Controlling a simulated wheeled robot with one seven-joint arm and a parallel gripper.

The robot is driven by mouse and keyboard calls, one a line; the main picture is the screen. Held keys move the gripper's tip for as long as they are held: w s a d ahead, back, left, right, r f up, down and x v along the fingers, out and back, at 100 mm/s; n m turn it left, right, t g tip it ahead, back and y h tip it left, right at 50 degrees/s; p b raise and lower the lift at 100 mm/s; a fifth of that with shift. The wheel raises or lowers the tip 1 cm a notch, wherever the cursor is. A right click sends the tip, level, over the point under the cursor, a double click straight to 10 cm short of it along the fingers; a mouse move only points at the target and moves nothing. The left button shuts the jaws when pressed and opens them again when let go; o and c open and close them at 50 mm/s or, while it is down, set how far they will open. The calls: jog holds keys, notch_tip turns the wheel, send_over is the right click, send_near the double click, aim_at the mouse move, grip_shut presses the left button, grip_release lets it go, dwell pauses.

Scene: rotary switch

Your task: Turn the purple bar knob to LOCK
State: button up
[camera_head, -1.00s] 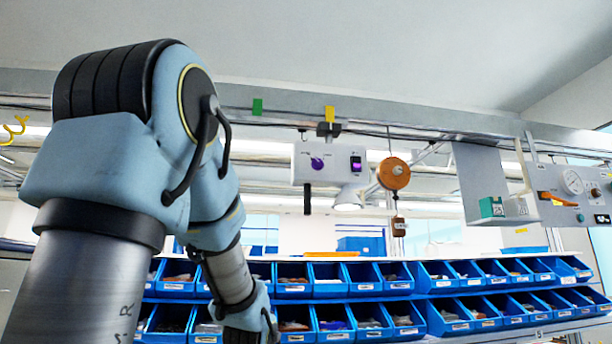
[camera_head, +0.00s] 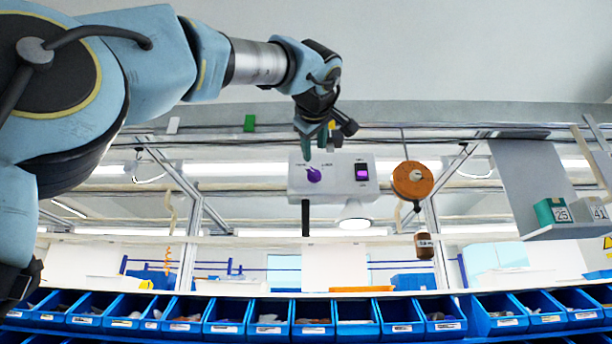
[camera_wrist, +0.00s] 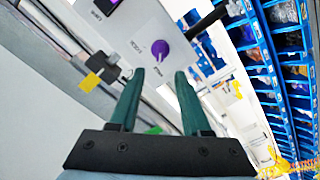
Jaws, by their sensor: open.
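The purple bar knob (camera_head: 314,174) sits on the left part of the face of a white panel box (camera_head: 336,187) that hangs from the overhead rail. In the wrist view the knob (camera_wrist: 160,48) lies a little beyond my fingertips, with small labels beside it that are too small to read surely. My gripper (camera_head: 320,148) is at the box's upper edge in the head view. In the wrist view my gripper (camera_wrist: 158,76) shows two green fingers spread apart with nothing between them. The knob appears apart from both fingers.
A purple-lit switch (camera_head: 362,172) is on the same box, right of the knob. A black bar (camera_head: 306,218) and a lamp (camera_head: 354,212) hang below it. An orange reel (camera_head: 412,180) hangs at the right. Blue bins (camera_head: 270,318) line the bottom.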

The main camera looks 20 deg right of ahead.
aim_at(315, 173)
jog(key=p+x, duration=0.4)
jog(key=x, duration=0.5)
jog(key=shift+w+d+p, duration=0.15)
jog(key=shift+w+p, duration=0.05)
jog(key=shift+p, duration=0.1)
jog(key=shift+w+d+f, duration=0.1)
jog(key=shift+w+d, duration=0.1)
jog(key=shift+w, duration=0.2)
grip_shut()
